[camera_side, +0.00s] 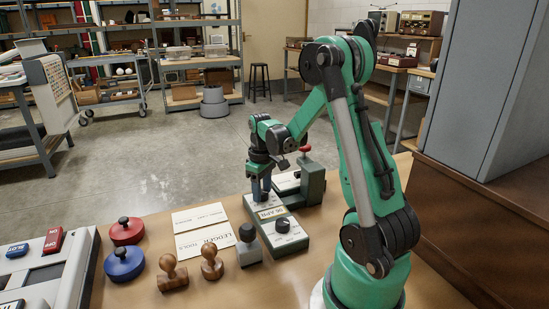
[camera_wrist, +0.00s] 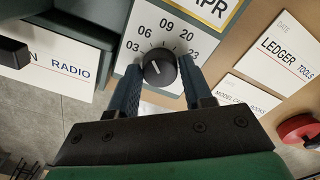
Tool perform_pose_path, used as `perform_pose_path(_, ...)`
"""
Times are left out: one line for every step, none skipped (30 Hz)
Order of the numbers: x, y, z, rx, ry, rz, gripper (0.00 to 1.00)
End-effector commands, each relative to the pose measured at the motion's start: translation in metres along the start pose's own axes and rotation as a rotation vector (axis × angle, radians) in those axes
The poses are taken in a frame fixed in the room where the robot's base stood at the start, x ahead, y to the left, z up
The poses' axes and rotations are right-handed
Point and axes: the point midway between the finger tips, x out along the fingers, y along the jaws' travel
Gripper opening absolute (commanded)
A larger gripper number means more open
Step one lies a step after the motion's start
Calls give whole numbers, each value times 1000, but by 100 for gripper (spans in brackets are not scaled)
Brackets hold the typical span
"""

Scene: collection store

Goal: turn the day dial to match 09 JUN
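In the wrist view the day dial is a black knob (camera_wrist: 158,71) on a white plate (camera_wrist: 150,24) marked 03, 06, 09, 20, 23. Its pale pointer line tilts to the upper left, towards the 03–06 side. My gripper (camera_wrist: 160,68) has one blue finger on each side of the knob, with a narrow gap showing on both sides. In the side view my gripper (camera_side: 261,196) points down at the back of the green date device, hiding this dial. The yellow-edged date window (camera_side: 271,211) reads APR; its number is too small to read surely. Another black knob (camera_side: 282,225) sits in front of it.
A red-topped lever (camera_side: 305,150) stands behind the device. A grey cabinet (camera_side: 492,75) stands right.

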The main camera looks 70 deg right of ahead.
Motion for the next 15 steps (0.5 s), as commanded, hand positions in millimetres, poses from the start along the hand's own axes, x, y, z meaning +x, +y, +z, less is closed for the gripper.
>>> perform_pose_path(0, 0, 0, 0, 0, 0, 28)
perform_pose_path(0, 0, 0, 0, 0, 0, 20)
perform_pose_path(0, 0, 0, 0, 0, 0, 8)
perform_pose_path(0, 0, 0, 0, 0, 0, 0)
perform_pose_path(0, 0, 0, 0, 0, 0, 0)
perform_pose_path(0, 0, 0, 0, 0, 0, 0)
perform_pose_path(0, 0, 0, 1, 0, 0, 0)
perform_pose_path(0, 0, 0, 1, 0, 0, 0)
perform_pose_path(0, 0, 0, 4, 0, 0, 0)
perform_pose_path(0, 0, 0, 7, 0, 0, 0)
perform_pose_path(0, 0, 0, 11, 0, 0, 0)
perform_pose_path(0, 0, 0, 20, 0, 0, 0)
perform_pose_path(0, 0, 0, 29, 0, 0, 0)
perform_pose_path(0, 0, 0, 39, 0, 0, 0)
perform_pose_path(0, 0, 0, 54, 0, 0, 0)
